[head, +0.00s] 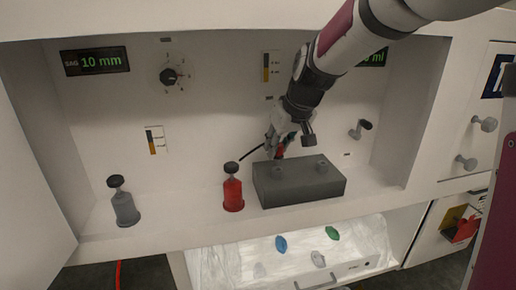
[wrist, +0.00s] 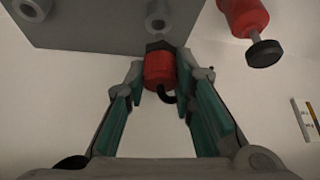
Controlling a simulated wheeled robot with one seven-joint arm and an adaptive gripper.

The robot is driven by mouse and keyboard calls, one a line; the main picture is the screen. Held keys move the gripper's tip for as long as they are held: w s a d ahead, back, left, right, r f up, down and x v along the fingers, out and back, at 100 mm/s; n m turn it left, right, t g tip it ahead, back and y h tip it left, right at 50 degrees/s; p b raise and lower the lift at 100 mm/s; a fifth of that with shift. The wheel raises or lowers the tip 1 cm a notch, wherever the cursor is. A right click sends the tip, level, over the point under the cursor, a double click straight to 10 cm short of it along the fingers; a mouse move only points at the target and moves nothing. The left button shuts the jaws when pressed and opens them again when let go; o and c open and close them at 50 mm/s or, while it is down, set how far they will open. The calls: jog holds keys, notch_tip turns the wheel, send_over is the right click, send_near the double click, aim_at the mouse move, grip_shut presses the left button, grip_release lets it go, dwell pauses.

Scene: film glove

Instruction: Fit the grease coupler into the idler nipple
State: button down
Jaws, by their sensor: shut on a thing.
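My gripper (head: 279,150) is shut on the grease coupler, a red cylinder (wrist: 159,69) with a black collar and a black hose. The fingers (wrist: 160,75) hold it from both sides. Two grey round nipples stand on a dark grey block (head: 298,186). In the wrist view one nipple (wrist: 160,15) is just beyond the coupler's black collar, nearly in line with it; I cannot tell whether they touch. The other nipple (wrist: 35,8) is to the left. No marking shows which is the idler nipple. In the head view the coupler is at the block's back left.
A red bottle with a black knob (head: 232,190) stands close left of the block. A grey bottle (head: 123,205) stands farther left on the white shelf (head: 180,215). The back wall has a dial (head: 170,76). Below is a drawer with coloured pieces (head: 281,244).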

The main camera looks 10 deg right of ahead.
jog(key=shift+f, duration=0.4)
jog(key=shift+f+b, duration=0.4)
jog(key=shift+b, duration=0.05)
jog(key=shift+f, duration=0.2)
jog(key=c, duration=1.4)
grip_release()
jog(key=shift+o, duration=0.2)
